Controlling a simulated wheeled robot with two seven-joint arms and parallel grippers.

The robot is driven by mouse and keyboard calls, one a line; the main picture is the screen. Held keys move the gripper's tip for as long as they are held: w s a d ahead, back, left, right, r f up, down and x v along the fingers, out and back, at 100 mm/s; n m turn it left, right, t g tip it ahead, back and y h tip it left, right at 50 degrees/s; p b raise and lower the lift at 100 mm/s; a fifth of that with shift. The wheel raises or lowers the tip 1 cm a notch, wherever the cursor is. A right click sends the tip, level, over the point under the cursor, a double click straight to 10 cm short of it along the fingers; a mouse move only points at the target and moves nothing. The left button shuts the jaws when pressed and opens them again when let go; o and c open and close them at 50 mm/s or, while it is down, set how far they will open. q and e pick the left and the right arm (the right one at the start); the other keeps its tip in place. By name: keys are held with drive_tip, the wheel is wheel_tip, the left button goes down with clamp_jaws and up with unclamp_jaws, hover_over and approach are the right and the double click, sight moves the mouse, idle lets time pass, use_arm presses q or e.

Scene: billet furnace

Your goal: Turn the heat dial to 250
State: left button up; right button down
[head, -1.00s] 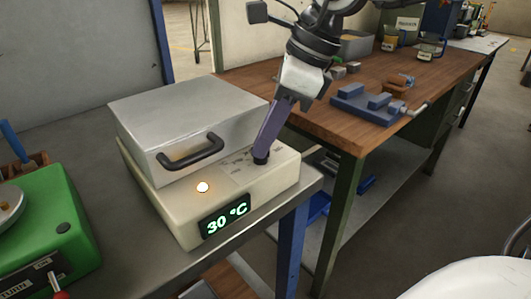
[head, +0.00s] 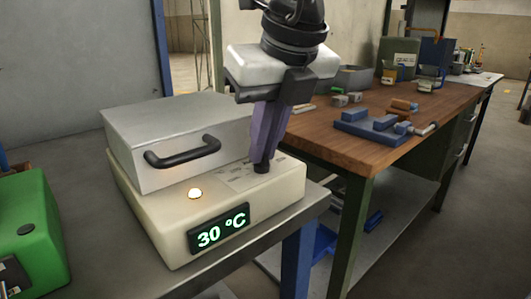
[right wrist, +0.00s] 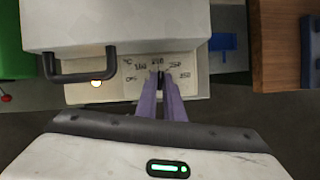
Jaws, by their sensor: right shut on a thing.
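The furnace (head: 150,215) is a cream box with a grey lid and a black handle, standing on a metal table. Its green display (head: 219,233) reads 30 °C. The small black heat dial (head: 262,168) is on the top right of the base. My right gripper (head: 262,160) comes from above and is shut on the dial. In the right wrist view the fingers (right wrist: 160,88) meet at the dial (right wrist: 161,74), with printed scale marks around it; 250 shows to its right. The dial's pointer is too small to read. My left gripper is not in view.
A glowing lamp (head: 195,194) is beside the display. A green machine (head: 35,235) stands to the left. A wooden workbench (head: 400,115) with a blue vise (head: 370,128) is to the right, across a gap.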

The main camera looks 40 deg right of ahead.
drive_tip(key=shift+a+f+m+h, duration=0.15)
drive_tip(key=shift+m+h, duration=0.15)
drive_tip(key=shift+m, duration=0.6)
drive_tip(key=shift+m+g+h, duration=0.3)
drive_tip(key=shift+m+h, duration=0.1)
drive_tip(key=shift+m, duration=1.3)
drive_tip(key=shift+h, duration=0.3)
drive_tip(key=c, duration=1.9)
unclamp_jaws()
drive_tip(key=shift+m, duration=0.3)
drive_tip(key=shift+o, duration=0.2)
